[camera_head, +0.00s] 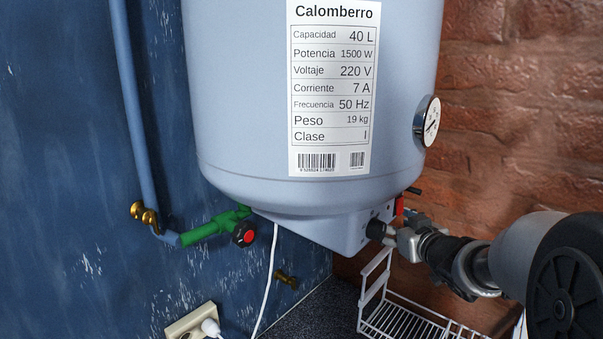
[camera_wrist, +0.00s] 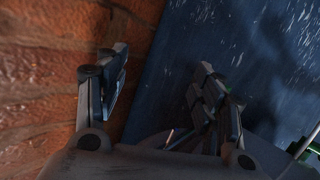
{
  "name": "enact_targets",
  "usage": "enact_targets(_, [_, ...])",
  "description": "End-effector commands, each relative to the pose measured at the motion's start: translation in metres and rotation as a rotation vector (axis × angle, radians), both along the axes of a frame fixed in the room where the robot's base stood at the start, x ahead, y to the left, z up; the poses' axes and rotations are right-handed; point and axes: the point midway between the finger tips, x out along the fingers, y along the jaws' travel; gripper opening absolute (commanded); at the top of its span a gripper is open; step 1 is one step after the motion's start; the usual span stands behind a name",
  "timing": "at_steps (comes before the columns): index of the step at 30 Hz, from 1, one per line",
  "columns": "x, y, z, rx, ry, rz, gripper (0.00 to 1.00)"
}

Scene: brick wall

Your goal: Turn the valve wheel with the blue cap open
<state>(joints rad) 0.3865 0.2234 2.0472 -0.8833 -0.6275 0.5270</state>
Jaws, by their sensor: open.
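No valve wheel with a blue cap can be made out in either view. A dark valve wheel with a red cap (camera_head: 244,234) sits on the green pipe fitting (camera_head: 205,229) left below the water heater (camera_head: 235,110).
A red part (camera_head: 399,206) sits on the heater's underside near my gripper. A white wire rack (camera_head: 410,322) stands below my arm. A white cable (camera_head: 269,275) hangs toward a wall socket (camera_head: 192,322). A gauge (camera_head: 431,121) is on the heater's right side.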

Motion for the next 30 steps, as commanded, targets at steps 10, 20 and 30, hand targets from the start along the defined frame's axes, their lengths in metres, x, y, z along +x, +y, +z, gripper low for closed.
enact_targets(10, [0.012, 0.014, 0.011, 0.268, -0.103, 0.421, 0.62])
enact_targets(20, [0.008, 0.028, 0.006, 0.357, -0.114, 0.534, 0.62])
enact_targets(30, [0.062, 0.072, 0.006, 0.356, -0.113, 0.534, 0.62])
